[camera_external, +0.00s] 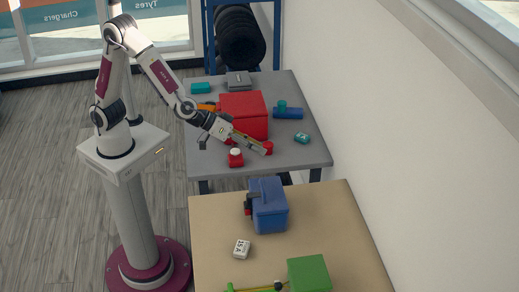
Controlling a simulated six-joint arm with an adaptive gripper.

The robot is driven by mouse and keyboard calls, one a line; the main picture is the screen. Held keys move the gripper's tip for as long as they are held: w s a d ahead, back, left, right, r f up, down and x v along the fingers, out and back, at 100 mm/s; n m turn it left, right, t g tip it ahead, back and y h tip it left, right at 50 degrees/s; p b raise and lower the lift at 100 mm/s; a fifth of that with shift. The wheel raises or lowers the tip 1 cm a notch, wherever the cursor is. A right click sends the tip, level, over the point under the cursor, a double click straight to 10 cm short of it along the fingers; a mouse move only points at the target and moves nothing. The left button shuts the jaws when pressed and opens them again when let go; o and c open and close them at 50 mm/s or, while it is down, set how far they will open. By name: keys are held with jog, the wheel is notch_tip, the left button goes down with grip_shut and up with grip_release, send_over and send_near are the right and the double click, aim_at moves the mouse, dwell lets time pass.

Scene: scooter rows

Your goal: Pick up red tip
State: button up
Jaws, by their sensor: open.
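A small red round piece (268,148) is on the grey table, right at the end of my gripper; it looks like the red tip. A second red piece with a white top (236,157) stands nearer the table's front edge, just left of and below my gripper. My gripper (259,145) is open and reaches down to the right, in front of the red box (244,112). A thin yellowish strip shows along it; I cannot tell whether that is a separate part. Contact between the fingers and the red piece cannot be made out.
The grey table (305,158) also holds a blue block (288,113) with a teal cylinder, teal pieces (302,138) and a grey block (239,80). The tan table (330,220) in front holds a blue box (269,205), a white label block (241,249) and a green box (309,274). A wall stands right.

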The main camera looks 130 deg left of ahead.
jog(key=a+f+n+g+y, duration=0.2)
jog(key=a+f, duration=0.3)
jog(key=a, duration=0.1)
jog(key=n+g+y, duration=0.4)
jog(key=g+y, duration=0.1)
jog(key=g, duration=0.3)
send_near(268, 144)
jog(key=shift+w+d+r, duration=0.15)
jog(key=shift+w+r, duration=0.05)
jog(key=shift+w, duration=0.05)
jog(key=shift+s+f, duration=0.2)
jog(key=shift+s, duration=0.2)
jog(key=shift+a, duration=0.2)
jog(key=shift+x, duration=1.25)
jog(key=shift+x, duration=2.6)
